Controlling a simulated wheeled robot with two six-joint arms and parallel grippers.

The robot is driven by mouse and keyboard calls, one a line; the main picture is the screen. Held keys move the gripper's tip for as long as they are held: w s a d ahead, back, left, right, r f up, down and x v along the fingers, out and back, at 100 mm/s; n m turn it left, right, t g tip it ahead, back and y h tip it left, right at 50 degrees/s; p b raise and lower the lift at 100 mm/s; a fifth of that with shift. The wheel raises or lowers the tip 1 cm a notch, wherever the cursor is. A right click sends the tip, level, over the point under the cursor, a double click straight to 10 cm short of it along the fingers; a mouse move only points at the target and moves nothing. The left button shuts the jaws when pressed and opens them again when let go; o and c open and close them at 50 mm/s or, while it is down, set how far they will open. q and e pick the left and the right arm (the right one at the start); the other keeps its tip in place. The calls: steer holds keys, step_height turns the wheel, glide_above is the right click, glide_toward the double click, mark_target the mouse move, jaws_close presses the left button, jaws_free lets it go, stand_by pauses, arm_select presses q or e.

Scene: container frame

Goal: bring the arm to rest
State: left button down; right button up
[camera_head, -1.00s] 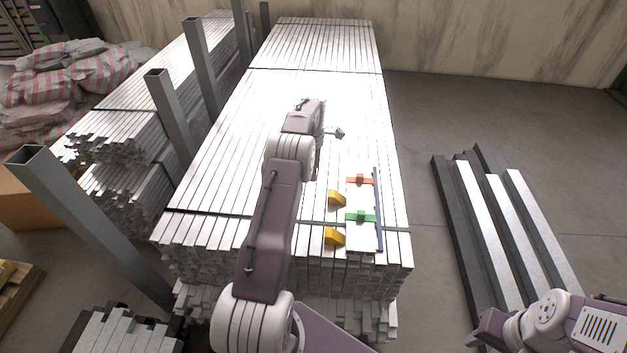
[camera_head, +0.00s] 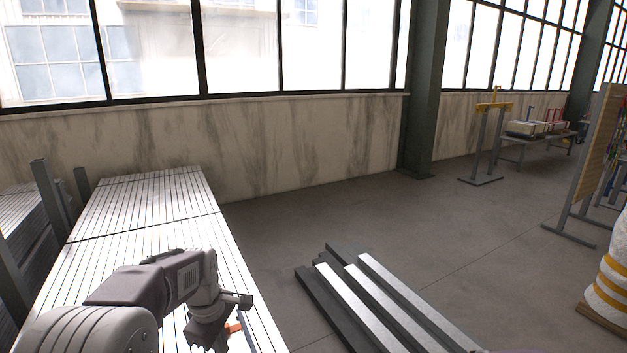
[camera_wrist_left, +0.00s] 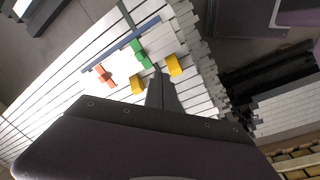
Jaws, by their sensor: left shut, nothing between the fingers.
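My left arm (camera_head: 150,285) comes in from the lower left in the head view and reaches over a stack of pale metal profiles (camera_head: 150,205). In the left wrist view my left gripper (camera_wrist_left: 158,73) is shut, with its dark fingers together and nothing between them. Below it on the stack are an orange piece (camera_wrist_left: 104,76), a green piece (camera_wrist_left: 140,52), two yellow wedges (camera_wrist_left: 174,66) and a long blue strip (camera_wrist_left: 121,41). The gripper appears above these pieces and holds none. My right gripper is not in view.
Several dark and bright beams (camera_head: 385,300) lie on the floor right of the stack. Grey upright posts (camera_head: 48,195) stand along its left side. A marbled wall (camera_head: 290,150) is behind. Open floor (camera_head: 330,215) lies between the stack, the wall and a green column (camera_head: 425,90).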

arm_select(q)
steer(key=s+d+f+m, duration=0.1)
steer(key=s+f+m, duration=0.4)
steer(key=s, duration=0.4)
steer(key=s+d+f+m, duration=0.2)
steer(key=s+f+m, duration=0.3)
steer(key=s, duration=0.4)
step_height(320, 180, up, 15)
steer(key=w+m+p, duration=0.1)
steer(key=m+p, duration=0.3)
steer(key=p, duration=1)
steer(key=shift+w+r+m, duration=0.15)
steer(key=shift+w+m, duration=0.15)
steer(key=shift+m, duration=0.1)
steer(key=shift+a, duration=0.1)
